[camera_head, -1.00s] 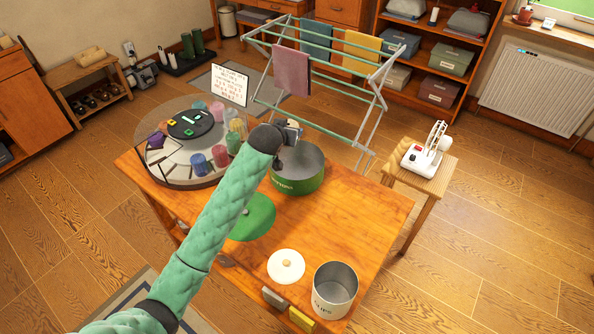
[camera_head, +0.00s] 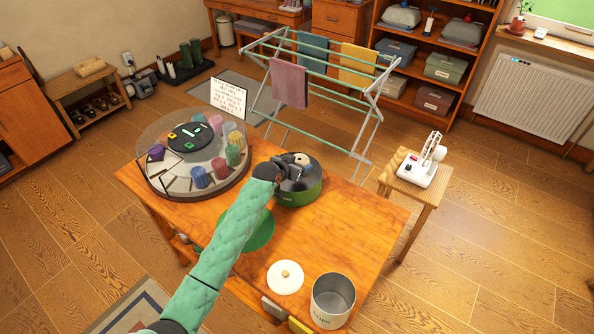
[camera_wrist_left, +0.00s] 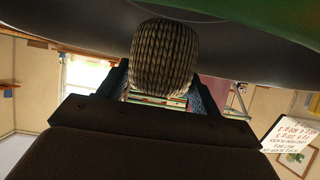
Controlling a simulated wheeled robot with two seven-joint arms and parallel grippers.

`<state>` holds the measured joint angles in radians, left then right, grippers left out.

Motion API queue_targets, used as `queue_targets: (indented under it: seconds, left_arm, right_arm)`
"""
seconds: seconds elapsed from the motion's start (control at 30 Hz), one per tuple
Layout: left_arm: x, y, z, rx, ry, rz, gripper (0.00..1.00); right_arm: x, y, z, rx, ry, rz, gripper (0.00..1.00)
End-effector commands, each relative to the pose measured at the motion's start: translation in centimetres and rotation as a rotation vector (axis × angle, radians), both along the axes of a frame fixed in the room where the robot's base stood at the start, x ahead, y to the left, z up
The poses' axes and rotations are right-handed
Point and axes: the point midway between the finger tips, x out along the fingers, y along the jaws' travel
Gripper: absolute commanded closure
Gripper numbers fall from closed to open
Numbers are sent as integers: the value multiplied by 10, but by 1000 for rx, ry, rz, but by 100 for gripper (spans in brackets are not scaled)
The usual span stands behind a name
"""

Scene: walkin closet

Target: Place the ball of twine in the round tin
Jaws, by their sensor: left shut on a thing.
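The ball of twine (camera_wrist_left: 166,58), with a brownish woven surface, sits between the fingers of my left gripper (camera_wrist_left: 165,85) in the left wrist view. In the head view the gripper (camera_head: 296,170) is over the opening of the green round tin (camera_head: 298,197), and a pale bit of the ball (camera_head: 302,158) shows at the fingertips. The gripper hides part of the tin's opening, so I cannot tell how deep the ball is or whether it touches the tin. A curved grey and green surface, seemingly the tin (camera_wrist_left: 270,18), shows close to the ball. My right gripper is not in view.
A round carousel (camera_head: 165,190) with colored spools stands left of the tin. A green lid (camera_head: 262,232) lies partly behind my arm. A white lid (camera_head: 285,278) and an open pale tin (camera_head: 333,302) stand at the table's front. The table's right side (camera_head: 355,225) is clear.

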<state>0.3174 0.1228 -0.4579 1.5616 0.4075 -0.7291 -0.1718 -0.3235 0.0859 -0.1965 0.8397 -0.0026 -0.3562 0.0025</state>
Motion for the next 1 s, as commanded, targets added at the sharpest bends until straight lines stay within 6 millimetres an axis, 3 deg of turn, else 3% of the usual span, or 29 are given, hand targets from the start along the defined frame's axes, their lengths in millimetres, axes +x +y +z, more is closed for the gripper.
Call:
queue_targets:
  seconds: [0.3, 0.77, 0.8, 0.87, 1.0]
  left_arm:
    - [-1, 0, -35, 0, 3, 1, 60]
    - [0, 0, -42, 0, 1, 0, 60]
    - [-1, 0, -42, 0, 1, 0, 28]
    - [0, 0, -42, 0, 1, 0, 16]
    - [0, 0, -42, 0, 1, 0, 14]
  right_arm:
    - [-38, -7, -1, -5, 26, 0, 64]
    - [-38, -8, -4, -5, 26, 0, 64]
    - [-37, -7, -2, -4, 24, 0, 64]
    - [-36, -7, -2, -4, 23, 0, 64]
    - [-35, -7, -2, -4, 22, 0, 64]
